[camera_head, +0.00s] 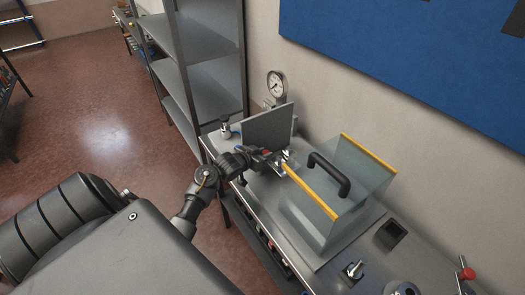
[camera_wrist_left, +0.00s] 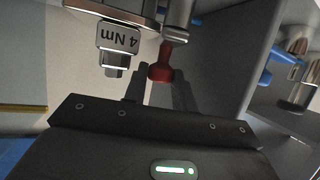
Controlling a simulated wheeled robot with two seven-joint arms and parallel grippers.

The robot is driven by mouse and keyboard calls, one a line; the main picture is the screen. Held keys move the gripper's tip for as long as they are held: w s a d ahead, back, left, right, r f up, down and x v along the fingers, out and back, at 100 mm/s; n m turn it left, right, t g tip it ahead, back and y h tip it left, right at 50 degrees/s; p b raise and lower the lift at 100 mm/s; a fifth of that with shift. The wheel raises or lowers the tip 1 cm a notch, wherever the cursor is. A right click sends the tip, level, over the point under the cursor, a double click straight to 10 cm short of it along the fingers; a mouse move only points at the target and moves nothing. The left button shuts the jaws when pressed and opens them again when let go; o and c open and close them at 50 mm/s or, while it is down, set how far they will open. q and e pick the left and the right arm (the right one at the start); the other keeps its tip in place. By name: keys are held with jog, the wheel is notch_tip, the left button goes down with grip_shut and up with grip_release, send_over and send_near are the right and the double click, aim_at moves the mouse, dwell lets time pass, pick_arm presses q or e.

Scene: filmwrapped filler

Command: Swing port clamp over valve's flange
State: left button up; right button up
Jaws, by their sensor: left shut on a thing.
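My left gripper (camera_head: 270,160) reaches in over the bench beside an upright grey plate. In the left wrist view its dark fingers (camera_wrist_left: 160,92) are shut around a red knob (camera_wrist_left: 160,66) on a short metal stem, which looks like the port clamp's handle. Next to it hang a metal body with a "4 Nm" label (camera_wrist_left: 120,38) and a hex bolt head (camera_wrist_left: 115,70). In the head view a small patch of bright metal (camera_head: 285,155) shows just past the fingers; the gripper and plate hide most of it. I cannot make out the valve's flange or how the clamp sits on it.
The grey plate (camera_head: 268,127) stands close behind the gripper, with a pressure gauge (camera_head: 276,84) beyond. A clear cover with yellow edges (camera_head: 310,190) and a black handle (camera_head: 330,173) stands close on the right. Metal shelves (camera_head: 205,75) rise at the back left. Small fittings (camera_head: 352,270) lie nearer on the bench.

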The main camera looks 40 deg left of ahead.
dwell(0.3)
pick_arm(q)
jog(key=o, duration=0.7)
jog(key=shift+s, duration=0.1)
jog(key=shift+b+v, duration=0.95)
jog(key=shift+v, duration=4.35)
jog(key=shift+a, duration=0.15)
